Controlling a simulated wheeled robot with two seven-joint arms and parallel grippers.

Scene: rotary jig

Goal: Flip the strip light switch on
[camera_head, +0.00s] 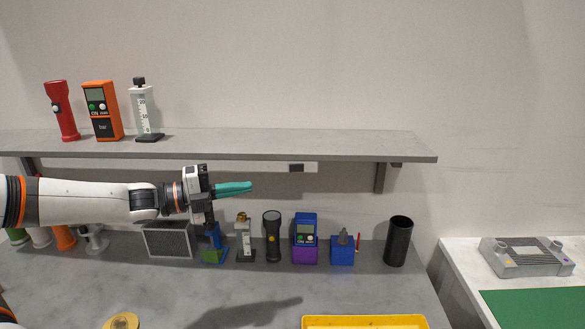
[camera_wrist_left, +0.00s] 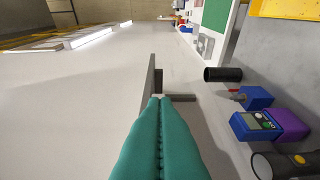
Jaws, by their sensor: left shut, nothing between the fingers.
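The strip light (camera_head: 262,167) is a pale bar fixed under the front of the grey shelf. Its switch (camera_head: 296,168) is a small dark piece near the bar's right end. I cannot tell which way the switch is set, and the bar shows no clear glow. My left gripper (camera_head: 250,186) has teal fingers, shut and empty, pointing right. In the head view its tips show below the bar and left of the switch. In the left wrist view the shut fingers (camera_wrist_left: 160,100) point toward the shelf and its bracket; the switch cannot be made out there. My right gripper is not in view.
The shelf (camera_head: 370,150) holds a red flashlight, an orange meter and a white bottle. Below, the bench carries a black flashlight (camera_head: 272,237), a blue-purple meter (camera_head: 305,240), a blue block (camera_head: 342,251), a black cylinder (camera_head: 398,242) and a yellow tray (camera_head: 365,321). A bracket (camera_head: 381,178) supports the shelf.

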